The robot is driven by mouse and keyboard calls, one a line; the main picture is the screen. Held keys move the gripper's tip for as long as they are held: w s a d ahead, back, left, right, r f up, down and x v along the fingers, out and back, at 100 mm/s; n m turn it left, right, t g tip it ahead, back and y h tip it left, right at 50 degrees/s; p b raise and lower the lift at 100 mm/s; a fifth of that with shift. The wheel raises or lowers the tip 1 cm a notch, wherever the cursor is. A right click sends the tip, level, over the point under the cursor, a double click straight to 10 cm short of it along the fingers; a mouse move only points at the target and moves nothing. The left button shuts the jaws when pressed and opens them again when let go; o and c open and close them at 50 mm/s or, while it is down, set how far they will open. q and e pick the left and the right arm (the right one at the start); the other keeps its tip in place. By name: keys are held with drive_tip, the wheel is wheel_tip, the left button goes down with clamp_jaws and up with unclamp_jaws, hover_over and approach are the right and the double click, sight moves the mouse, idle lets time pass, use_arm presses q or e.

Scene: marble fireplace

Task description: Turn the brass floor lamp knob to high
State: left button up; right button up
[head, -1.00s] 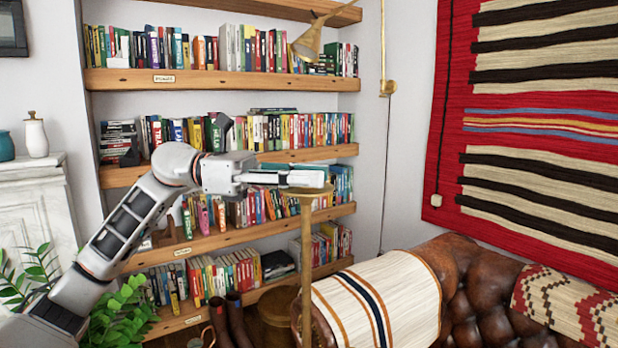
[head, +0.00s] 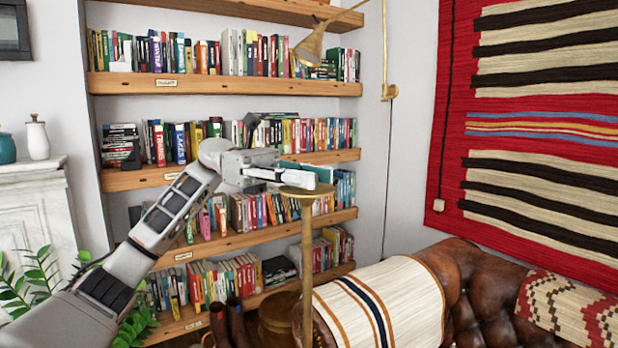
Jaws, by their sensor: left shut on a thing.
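A brass stand, seemingly the floor lamp's (head: 307,245), rises at the lower middle in the head view. A round brass disc (head: 306,191) tops its thin upright pole. My left gripper (head: 318,177) reaches in from the left, just above this disc, with its fingers roughly level and pointing right. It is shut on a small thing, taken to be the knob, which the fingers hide. I cannot make out the knob's setting. My right gripper is out of view.
Wooden bookshelves (head: 225,85) full of books stand behind the arm. A brass cone shade (head: 317,40) on a wall-mounted rod (head: 387,50) hangs above. A leather sofa (head: 470,280) with a striped throw (head: 385,300) is at right, a leafy plant (head: 35,283) at lower left.

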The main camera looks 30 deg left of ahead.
use_arm(q)
drive_tip(key=o, duration=1.2)
drive_tip(key=shift+c, duration=0.2)
drive_tip(key=a, duration=1.2)
drive_tip(key=shift+w, duration=0.45)
